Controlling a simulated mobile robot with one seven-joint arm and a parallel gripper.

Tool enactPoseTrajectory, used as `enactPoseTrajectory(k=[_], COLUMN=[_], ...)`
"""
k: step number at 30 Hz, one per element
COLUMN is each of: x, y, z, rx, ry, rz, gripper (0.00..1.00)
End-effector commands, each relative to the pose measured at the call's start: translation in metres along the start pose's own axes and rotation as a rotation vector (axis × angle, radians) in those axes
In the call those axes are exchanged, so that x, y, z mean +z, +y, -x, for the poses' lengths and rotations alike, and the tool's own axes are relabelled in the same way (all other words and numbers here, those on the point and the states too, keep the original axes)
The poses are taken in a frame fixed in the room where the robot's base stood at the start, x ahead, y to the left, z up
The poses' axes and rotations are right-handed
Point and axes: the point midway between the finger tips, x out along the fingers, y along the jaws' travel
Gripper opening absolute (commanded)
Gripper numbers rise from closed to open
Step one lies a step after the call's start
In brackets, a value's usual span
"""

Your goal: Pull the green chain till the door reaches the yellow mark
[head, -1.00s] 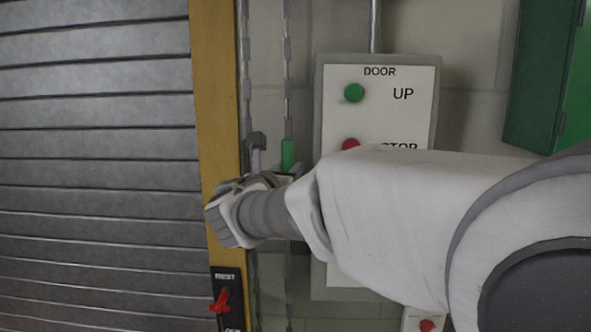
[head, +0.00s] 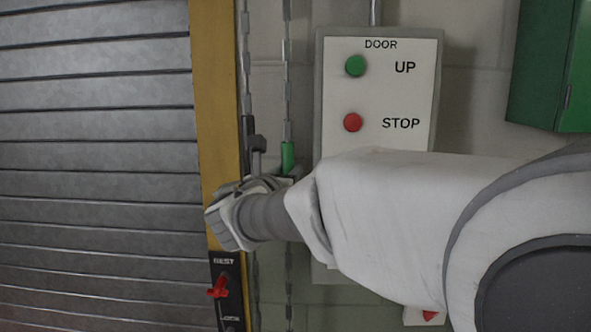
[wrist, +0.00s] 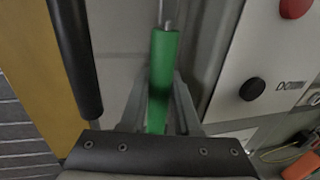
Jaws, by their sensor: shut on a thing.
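The green chain grip (head: 287,157) is a green sleeve on the right-hand strand of the hanging chain (head: 287,80). My gripper (wrist: 160,108) is shut on the green sleeve, which stands upright between its fingers in the wrist view. In the head view my own wrist hides the fingers. A black sleeve (wrist: 75,55) hangs on the strand to the left, beside my gripper and apart from it. The grey slatted door (head: 95,130) fills the left of the head view. The yellow mark cannot be made out; a yellow post (head: 215,110) borders the door.
A door control panel (head: 335,140) with a green UP button (head: 355,66) and a red STOP button (head: 353,122) is right of the chains. A REST/LOCK plate with a red lever (head: 217,287) is below my wrist. A green cabinet (head: 550,70) is at upper right.

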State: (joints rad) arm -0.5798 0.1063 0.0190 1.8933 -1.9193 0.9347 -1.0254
Motion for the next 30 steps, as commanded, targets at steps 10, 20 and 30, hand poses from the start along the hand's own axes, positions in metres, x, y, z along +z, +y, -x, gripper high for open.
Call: enactPoseTrajectory(k=[10, 20, 30], x=[-0.093, -0.157, -0.174], y=[-0.001, -0.001, 0.0], z=[0.0, 0.0, 0.0], rx=[-0.002, -0.002, 0.0], ry=[0.005, 0.006, 0.008], rz=[0.003, 0.003, 0.004], gripper=[0.0, 0.0, 0.0])
